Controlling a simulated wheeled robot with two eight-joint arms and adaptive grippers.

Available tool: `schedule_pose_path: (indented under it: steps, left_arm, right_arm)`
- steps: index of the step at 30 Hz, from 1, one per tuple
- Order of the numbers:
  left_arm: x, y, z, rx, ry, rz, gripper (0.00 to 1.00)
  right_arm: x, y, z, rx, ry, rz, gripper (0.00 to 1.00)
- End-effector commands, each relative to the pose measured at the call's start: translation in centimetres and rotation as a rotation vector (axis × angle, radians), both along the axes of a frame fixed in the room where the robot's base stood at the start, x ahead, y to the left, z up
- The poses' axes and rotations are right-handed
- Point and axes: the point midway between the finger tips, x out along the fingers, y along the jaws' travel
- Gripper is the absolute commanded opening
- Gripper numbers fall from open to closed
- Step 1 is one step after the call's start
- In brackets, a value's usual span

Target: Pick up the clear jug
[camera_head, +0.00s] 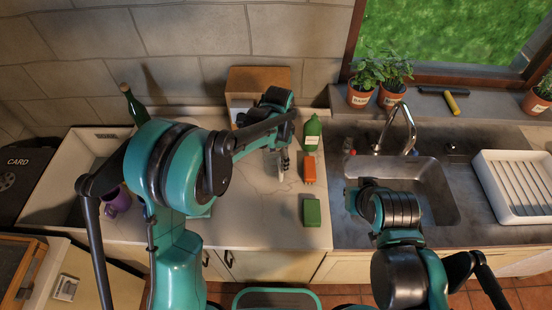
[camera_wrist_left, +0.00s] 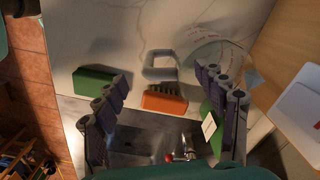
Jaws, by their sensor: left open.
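The clear jug (camera_head: 271,164) stands on the pale counter and is partly hidden by my left arm in the head view. In the left wrist view its round glass outline (camera_wrist_left: 222,46) is faint, with a thick grey handle (camera_wrist_left: 160,66) on its left. My left gripper (camera_head: 284,161) is open at the jug. In the left wrist view its fingers (camera_wrist_left: 163,78) are spread wide on either side of the handle, and I see no clear contact. My right arm is over the sink's left edge, and its fingers do not show.
A wooden box (camera_head: 246,80) is behind. A purple mug (camera_head: 117,201) and a dark bottle (camera_head: 134,106) are left. A dish rack (camera_head: 486,178) is right.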

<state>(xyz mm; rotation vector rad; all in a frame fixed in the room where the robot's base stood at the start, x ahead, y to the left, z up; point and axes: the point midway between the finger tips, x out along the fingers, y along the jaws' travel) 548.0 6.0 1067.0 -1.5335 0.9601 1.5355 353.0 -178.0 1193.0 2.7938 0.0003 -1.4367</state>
Motion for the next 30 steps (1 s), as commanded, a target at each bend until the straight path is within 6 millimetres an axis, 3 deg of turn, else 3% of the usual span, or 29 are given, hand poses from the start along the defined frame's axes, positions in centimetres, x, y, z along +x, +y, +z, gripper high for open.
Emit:
schedule_pose_path:
  steps: [9,18,20,26,27,30]
  left_arm:
    - [0.0,-0.5,-4.5,0.0,-0.001,0.002,0.71]
    - [0.0,-0.4,-5.1,0.0,-0.001,0.002,0.71]
    - [0.0,-0.4,-5.1,0.0,-0.001,0.002,0.58]
    - [0.0,-0.4,-5.1,0.0,-0.001,0.003,0.05]
    - [0.0,-0.4,-5.1,0.0,-0.001,0.003,0.0]
    - [0.0,-0.4,-5.1,0.0,-0.001,0.003,0.0]
  right_arm:
    - [0.0,0.0,-0.5,0.0,0.0,0.0,0.0]
    - [0.0,0.0,-0.5,0.0,0.0,0.0,0.0]
    - [0.0,0.0,-0.5,0.0,0.0,0.0,0.0]
    - [0.0,0.0,-0.5,0.0,0.0,0.0,0.0]
    - [0.0,0.0,-0.5,0.0,0.0,0.0,0.0]
    - [0.0,0.0,-0.5,0.0,0.0,0.0,0.0]
